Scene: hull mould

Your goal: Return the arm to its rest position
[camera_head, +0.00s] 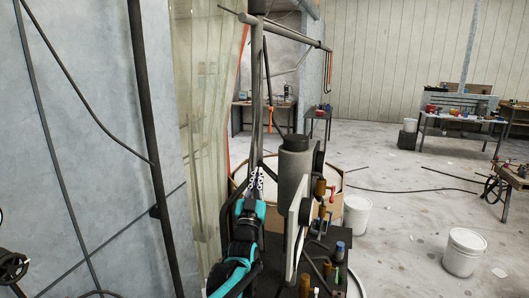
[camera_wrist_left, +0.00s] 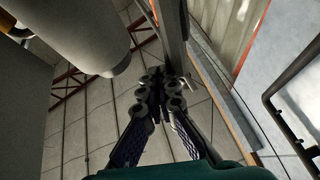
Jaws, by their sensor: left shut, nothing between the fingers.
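My left arm (camera_head: 240,255), teal and black, rises from the bottom of the head view. Its gripper (camera_head: 257,178) points upward beside a grey cylinder and a dark upright pole. In the left wrist view the gripper (camera_wrist_left: 163,88) has its fingers together at the tips with nothing between them. The wrist camera looks up past the fingers to the panelled ceiling. I do not see my right gripper in either view.
The grey cylinder (camera_head: 294,172) and a pale panel (camera_head: 298,240) stand close right of my left arm. A dark pole (camera_head: 257,90) and a translucent curtain (camera_head: 205,110) are close by. White buckets (camera_head: 464,252) stand on the floor at right, where open room shows. Workbenches (camera_head: 462,125) are farther back.

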